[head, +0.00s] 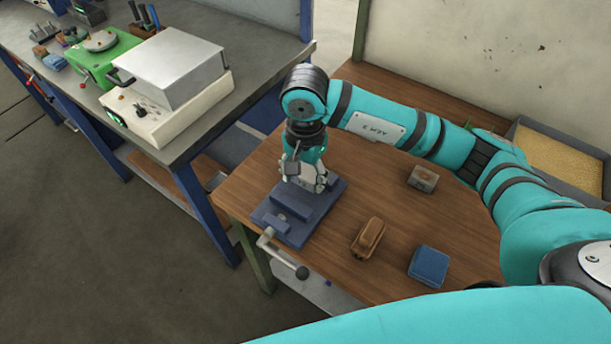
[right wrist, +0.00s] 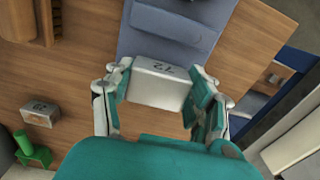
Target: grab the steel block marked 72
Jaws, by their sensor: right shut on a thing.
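The steel block marked 72 (right wrist: 160,82) is between the fingers of my right gripper (right wrist: 158,98) in the right wrist view, its number face up to the camera and upside down. The gripper is shut on it from both sides. In the head view my right gripper (head: 307,180) is at the far end of the blue vise (head: 290,212), and the block is mostly hidden there by the fingers. The vise also shows in the right wrist view (right wrist: 170,28), just beyond the block. I cannot tell whether block and vise touch. My left gripper is not in view.
A second marked steel block (head: 423,178), a brown brush-like piece (head: 368,238) and a blue box (head: 429,266) lie on the wooden table. A grain-filled tray (head: 518,128) stands at the right. A furnace-like box (head: 172,68) is on the left bench. A gap separates bench and table.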

